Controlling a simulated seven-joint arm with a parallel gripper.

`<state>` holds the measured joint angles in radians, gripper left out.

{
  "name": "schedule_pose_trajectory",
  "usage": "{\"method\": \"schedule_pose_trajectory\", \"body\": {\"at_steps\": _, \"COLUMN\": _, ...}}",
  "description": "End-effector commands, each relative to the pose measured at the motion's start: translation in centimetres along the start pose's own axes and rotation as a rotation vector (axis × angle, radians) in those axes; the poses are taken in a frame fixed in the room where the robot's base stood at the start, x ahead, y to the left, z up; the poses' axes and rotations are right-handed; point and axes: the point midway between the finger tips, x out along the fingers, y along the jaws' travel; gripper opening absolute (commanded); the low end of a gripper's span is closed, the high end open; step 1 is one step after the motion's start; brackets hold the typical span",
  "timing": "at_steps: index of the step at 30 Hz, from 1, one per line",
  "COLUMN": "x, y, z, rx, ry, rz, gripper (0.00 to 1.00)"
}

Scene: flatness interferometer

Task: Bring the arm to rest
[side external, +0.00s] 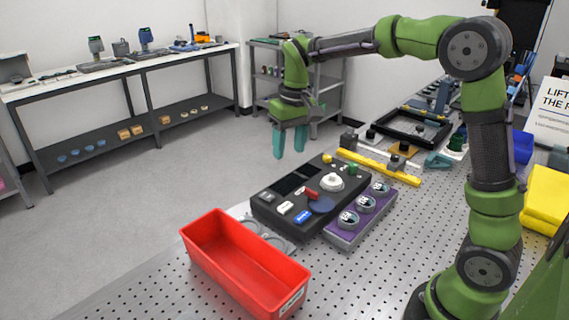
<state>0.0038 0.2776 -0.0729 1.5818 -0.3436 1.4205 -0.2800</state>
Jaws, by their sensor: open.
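My gripper (290,142) has two teal fingers that point down and stand apart with nothing between them. It hangs in the air above the far-left edge of the perforated metal table (395,270), clear of the objects below it. The dark instrument panel (275,207) lies nearer and lower than the gripper. The panel carries a white round part (332,183), a red part, a green knob and a blue label.
A red bin (245,265) sits at the front. A purple block (360,215) with several round pieces lies beside the panel. A yellow bar (378,167) and a black frame (412,130) lie behind. A yellow stack (545,195) is at right. A long bench (120,65) stands at the back left.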

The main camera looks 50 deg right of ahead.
Motion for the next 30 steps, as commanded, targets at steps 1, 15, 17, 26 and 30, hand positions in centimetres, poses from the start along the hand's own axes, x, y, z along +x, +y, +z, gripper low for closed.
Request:
{"method": "schedule_pose_trajectory", "body": {"at_steps": 1, "x": -1.0, "y": -0.2, "z": 2.0, "rx": 0.017, "ry": 0.044, "rz": -0.028, "gripper": 0.51}}
{"method": "schedule_pose_trajectory", "body": {"at_steps": 15, "x": -2.8, "y": -1.1, "z": 17.6, "rx": 0.149, "ry": 0.375, "rz": -0.252, "gripper": 0.51}}
{"method": "schedule_pose_trajectory", "body": {"at_steps": 17, "x": -2.7, "y": -1.1, "z": 18.8, "rx": 0.145, "ry": 0.397, "rz": -0.265, "gripper": 0.51}}
{"method": "schedule_pose_trajectory", "body": {"at_steps": 26, "x": -4.3, "y": -1.0, "z": 20.1, "rx": 0.13, "ry": 0.477, "rz": -0.292, "gripper": 0.51}}
{"method": "schedule_pose_trajectory", "body": {"at_steps": 30, "x": -4.3, "y": -1.0, "z": 20.1, "rx": 0.13, "ry": 0.477, "rz": -0.292, "gripper": 0.51}}
